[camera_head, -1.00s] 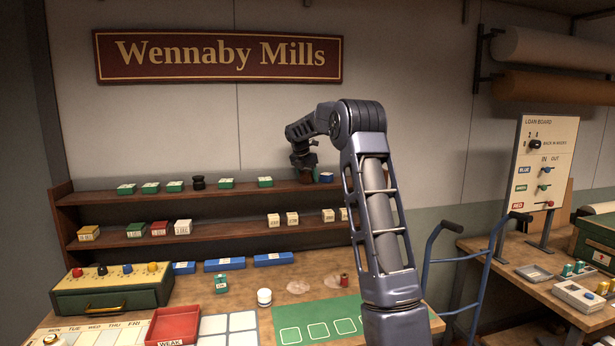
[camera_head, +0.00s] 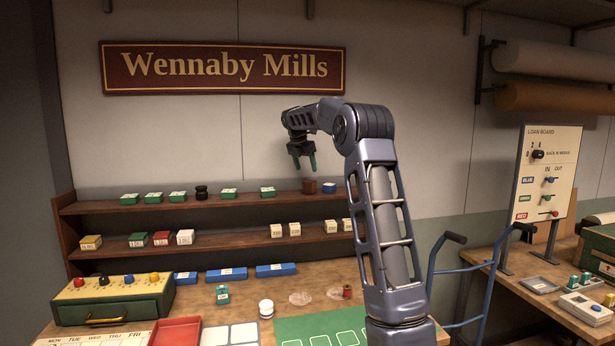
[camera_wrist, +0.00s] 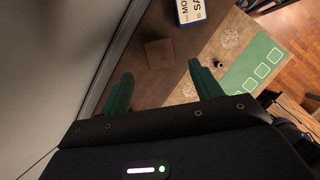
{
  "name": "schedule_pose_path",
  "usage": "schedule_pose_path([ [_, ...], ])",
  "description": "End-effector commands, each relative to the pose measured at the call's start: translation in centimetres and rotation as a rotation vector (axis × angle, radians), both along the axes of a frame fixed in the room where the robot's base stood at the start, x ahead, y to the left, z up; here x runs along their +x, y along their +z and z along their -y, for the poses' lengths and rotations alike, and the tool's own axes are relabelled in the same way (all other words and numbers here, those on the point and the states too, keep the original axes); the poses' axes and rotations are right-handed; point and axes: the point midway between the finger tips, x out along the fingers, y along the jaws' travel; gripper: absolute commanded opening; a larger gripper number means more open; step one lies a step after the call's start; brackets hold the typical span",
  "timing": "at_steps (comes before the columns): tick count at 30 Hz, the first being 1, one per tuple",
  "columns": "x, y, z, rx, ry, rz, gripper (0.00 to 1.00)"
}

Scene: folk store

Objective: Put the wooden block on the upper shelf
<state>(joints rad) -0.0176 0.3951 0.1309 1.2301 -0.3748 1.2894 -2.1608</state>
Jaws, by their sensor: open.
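The wooden block (camera_head: 309,187), small and brown, stands on the upper shelf (camera_head: 235,201) towards its right end, just left of a small blue item. It also shows in the wrist view (camera_wrist: 160,53) as a brown square on the dark shelf board, between and beyond the fingertips. My gripper (camera_head: 303,165) points down above the shelf, slightly left of the block and apart from it. Its two green fingers are spread with nothing between them, as the wrist view (camera_wrist: 160,70) also shows.
Several green boxes (camera_head: 178,196) and a black item (camera_head: 201,192) stand further left on the upper shelf. The lower shelf (camera_head: 235,239) holds several small boxes. The wall is close behind the shelves.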

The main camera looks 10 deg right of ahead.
Motion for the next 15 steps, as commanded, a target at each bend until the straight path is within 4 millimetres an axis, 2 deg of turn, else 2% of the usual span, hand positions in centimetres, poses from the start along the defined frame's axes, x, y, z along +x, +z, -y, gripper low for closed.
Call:
schedule_pose_path([
  [8,-1.0,1.8,-0.5,0.005,-0.013,0.004,0.64],
  [11,-2.6,2.5,-0.5,0.027,-0.067,0.024,0.64],
  [15,-6.7,3.5,-0.3,0.086,-0.212,0.073,0.64],
])
